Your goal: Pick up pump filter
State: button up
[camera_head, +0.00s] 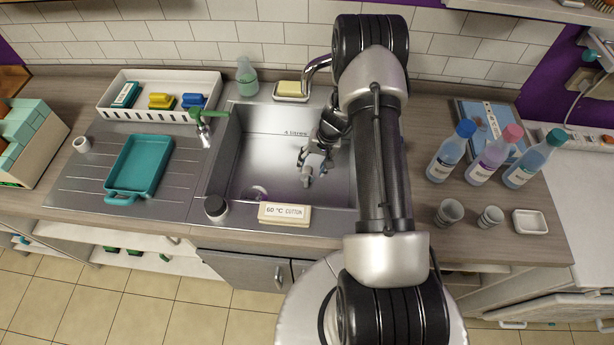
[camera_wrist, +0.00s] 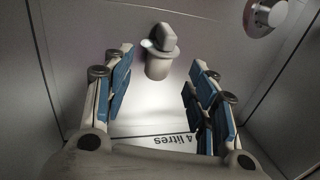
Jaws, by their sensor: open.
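A pale grey piece with a round collar and a capped end, apparently the pump filter (camera_wrist: 158,65), shows in the wrist view ahead of my fingers, roughly centred between them. In the head view a small pale and purple piece (camera_head: 259,192) lies at the front left of the sink floor; it looks like the same thing, but I cannot be sure. My gripper (camera_wrist: 155,95) is open and empty, with blue pads on both sides apart from the filter. In the head view my gripper (camera_head: 309,168) is inside the sink, right of that piece.
The steel sink (camera_head: 240,145) walls surround my gripper. A curved tap (camera_head: 314,72) stands behind. Several bottles (camera_head: 490,155) and cups stand on the right counter.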

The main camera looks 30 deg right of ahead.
aim_at(308, 173)
jog(key=b+x, duration=0.1)
jog(key=x, duration=0.4)
jog(key=shift+f, duration=0.2)
jog(key=shift+c, duration=0.2)
jog(key=c, duration=0.9)
jog(key=shift+o, duration=0.2)
notch_tip(308, 173, up, 10)
jog(key=p, duration=0.2)
jog(key=shift+r+p, duration=0.1)
jog(key=shift+p, duration=0.2)
